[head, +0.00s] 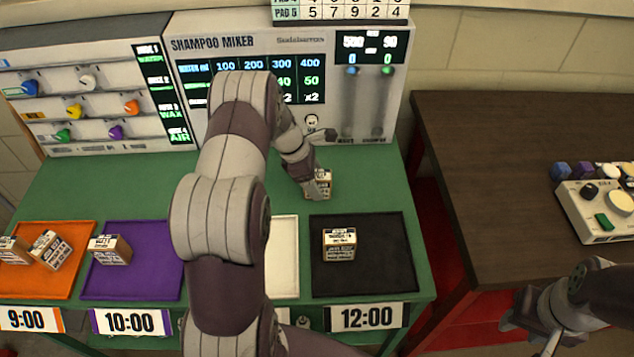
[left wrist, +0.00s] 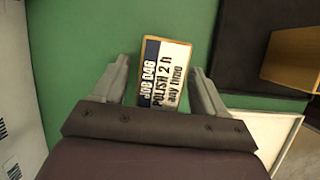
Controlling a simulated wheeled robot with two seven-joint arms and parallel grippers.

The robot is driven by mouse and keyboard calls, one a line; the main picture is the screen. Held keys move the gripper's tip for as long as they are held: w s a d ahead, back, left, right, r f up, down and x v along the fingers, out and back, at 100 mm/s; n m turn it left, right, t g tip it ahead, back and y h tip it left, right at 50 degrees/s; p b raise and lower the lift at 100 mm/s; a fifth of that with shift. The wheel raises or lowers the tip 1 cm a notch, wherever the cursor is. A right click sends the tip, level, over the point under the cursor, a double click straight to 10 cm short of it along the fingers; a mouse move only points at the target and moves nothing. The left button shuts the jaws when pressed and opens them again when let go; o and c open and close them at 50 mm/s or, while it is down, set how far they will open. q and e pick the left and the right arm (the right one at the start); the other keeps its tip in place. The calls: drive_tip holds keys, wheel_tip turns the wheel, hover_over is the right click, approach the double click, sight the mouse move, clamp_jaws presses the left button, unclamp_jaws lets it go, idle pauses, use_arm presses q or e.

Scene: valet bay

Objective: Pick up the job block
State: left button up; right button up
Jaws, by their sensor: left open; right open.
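A job block (head: 324,178) stands on the green table behind the black tray, partly hidden by my left gripper (head: 311,184). In the left wrist view the block (left wrist: 166,70) shows a white label reading "JOB 046, POLISH 2 h, any time". My left gripper (left wrist: 160,84) is open there, with one finger on each side of the block and green table showing in the gaps. My right gripper (head: 531,330) is open and empty at the lower right, away from the block.
Other blocks sit on the orange tray (head: 76,286), purple tray (head: 150,284) and black tray (head: 395,275). The white tray (head: 285,270) is partly hidden by my arm. The shampoo mixer (head: 240,48) stands behind. A dark table (head: 500,150) on the right holds a control box (head: 590,229).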

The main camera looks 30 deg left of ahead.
use_arm(q)
drive_tip(key=shift+x, duration=0.8)
drive_tip(key=shift+r, duration=0.15)
drive_tip(key=c, duration=0.9)
drive_tip(key=shift+c, duration=1.1)
drive_tip(key=shift+w, duration=0.1)
